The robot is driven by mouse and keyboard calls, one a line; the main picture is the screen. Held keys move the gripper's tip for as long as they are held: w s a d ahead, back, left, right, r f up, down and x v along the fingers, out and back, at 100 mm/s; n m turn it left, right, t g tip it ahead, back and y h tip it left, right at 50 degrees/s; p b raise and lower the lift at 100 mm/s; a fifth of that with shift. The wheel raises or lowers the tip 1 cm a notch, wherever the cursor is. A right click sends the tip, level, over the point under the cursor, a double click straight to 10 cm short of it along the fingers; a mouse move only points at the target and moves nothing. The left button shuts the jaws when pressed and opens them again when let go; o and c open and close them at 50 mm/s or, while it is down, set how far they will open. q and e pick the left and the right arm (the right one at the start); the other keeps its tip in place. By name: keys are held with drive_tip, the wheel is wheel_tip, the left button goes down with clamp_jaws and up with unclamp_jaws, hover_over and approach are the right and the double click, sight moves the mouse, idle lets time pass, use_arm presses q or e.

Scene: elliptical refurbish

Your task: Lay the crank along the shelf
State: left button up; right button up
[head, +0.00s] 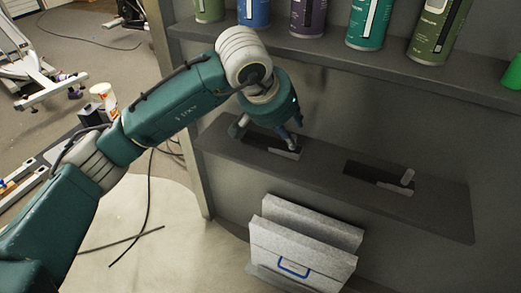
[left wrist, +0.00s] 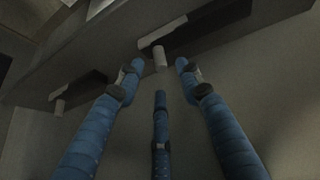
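Two cranks lie on the lower grey shelf (head: 325,170). Each has a light grey arm beside a dark strip. The right crank (head: 395,188) has a short grey handle standing up at its right end. The left crank (head: 286,154) is partly covered by my left gripper (head: 267,136), which reaches down over it. In the left wrist view, the three blue fingers of my left gripper (left wrist: 160,72) are spread. A crank's grey handle (left wrist: 160,59) shows between the fingertips, and I see no clear contact. The other crank (left wrist: 58,92) is further left there. My right gripper is out of view.
Several bottles or cans (head: 308,18) stand on the upper shelf (head: 330,58), above the gripper. An upright side panel (head: 187,150) borders the shelves on the left.

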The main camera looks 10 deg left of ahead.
use_arm(q)
drive_tip(key=s+a, duration=0.6)
drive_tip(key=s, duration=0.4)
drive_tip(key=shift+s+a+r+b, duration=0.25)
drive_tip(key=shift+s+r+b, duration=0.1)
drive_tip(key=shift+s+r, duration=0.1)
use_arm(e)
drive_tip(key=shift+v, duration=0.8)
use_arm(q)
drive_tip(key=shift+w, duration=0.1)
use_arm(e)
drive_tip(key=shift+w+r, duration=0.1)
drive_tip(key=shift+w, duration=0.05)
